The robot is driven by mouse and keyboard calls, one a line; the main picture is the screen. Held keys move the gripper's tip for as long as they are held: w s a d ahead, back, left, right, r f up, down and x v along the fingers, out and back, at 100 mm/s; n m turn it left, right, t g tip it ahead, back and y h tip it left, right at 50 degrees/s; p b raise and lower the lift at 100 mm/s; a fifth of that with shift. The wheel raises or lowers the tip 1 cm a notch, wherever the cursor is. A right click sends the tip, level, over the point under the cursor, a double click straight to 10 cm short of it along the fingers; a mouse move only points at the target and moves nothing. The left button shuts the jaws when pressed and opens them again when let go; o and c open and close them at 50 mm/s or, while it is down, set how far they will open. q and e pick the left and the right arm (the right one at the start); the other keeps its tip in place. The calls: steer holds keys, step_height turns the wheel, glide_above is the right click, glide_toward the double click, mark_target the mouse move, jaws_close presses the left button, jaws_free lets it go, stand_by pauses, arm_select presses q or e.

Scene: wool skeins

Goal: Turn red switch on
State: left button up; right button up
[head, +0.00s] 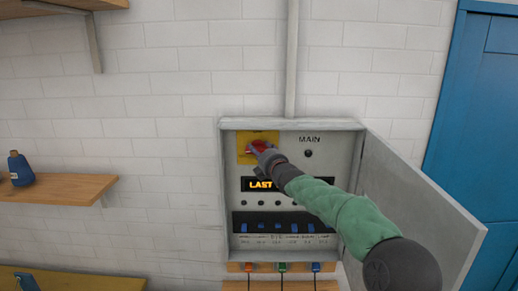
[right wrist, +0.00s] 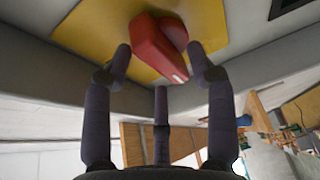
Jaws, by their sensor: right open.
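The red switch (head: 261,146) is a rotary handle on a yellow plate (head: 244,154) at the upper left of the grey electrical box (head: 349,126). My right gripper (head: 266,156) is in front of it and hides part of it in the head view. In the right wrist view the red switch (right wrist: 158,50) sits between the spread dark fingers of the right gripper (right wrist: 160,75), with a white mark at the handle's end. The gripper is open. I cannot tell whether a finger touches the switch. My left gripper is not in view.
The box door (head: 415,205) stands open to the right. Below the switch are a lit display (head: 260,184) and a row of blue breakers (head: 277,227). A wooden shelf (head: 60,189) with a blue bottle (head: 20,168) is at left. A blue door (head: 475,110) is at right.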

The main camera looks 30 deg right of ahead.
steer(key=shift+w+d, duration=0.1)
steer(key=shift+w, duration=0.65)
